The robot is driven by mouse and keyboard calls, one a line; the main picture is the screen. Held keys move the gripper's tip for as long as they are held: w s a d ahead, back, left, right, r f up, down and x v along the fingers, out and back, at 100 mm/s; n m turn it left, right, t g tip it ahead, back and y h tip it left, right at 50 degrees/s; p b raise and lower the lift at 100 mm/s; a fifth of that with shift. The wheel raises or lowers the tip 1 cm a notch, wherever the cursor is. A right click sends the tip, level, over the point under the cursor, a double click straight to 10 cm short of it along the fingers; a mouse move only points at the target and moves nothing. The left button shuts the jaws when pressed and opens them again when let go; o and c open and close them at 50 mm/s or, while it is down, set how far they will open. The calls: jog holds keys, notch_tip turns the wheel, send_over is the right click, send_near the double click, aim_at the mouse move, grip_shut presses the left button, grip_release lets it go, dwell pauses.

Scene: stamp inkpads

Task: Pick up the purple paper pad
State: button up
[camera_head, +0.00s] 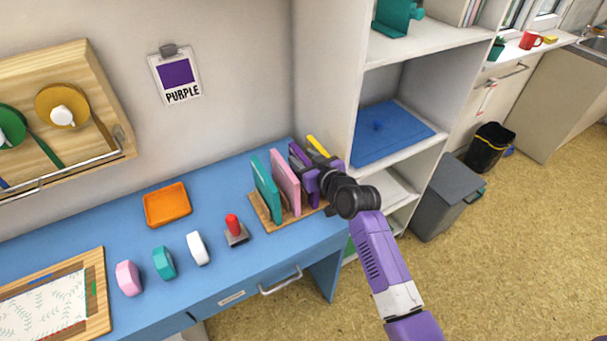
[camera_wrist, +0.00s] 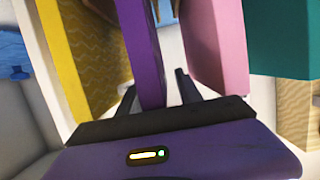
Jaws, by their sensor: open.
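The purple paper pad (camera_wrist: 143,50) stands upright in the wrist view, between the yellow pad (camera_wrist: 65,55) and the pink pad (camera_wrist: 218,45). My gripper (camera_wrist: 157,92) is open, with one dark finger on each side of the purple pad's near edge. The fingers look apart from its faces.
The teal pad (camera_head: 264,188) and pink pad (camera_head: 286,182) stand in the rack left of my gripper. A red-handled stamp (camera_head: 235,230) and orange tray (camera_head: 166,204) are on the blue desk (camera_head: 215,190). A white shelf unit (camera_head: 325,95) rises close at the right.

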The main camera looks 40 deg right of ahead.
grip_shut()
dwell(1.4)
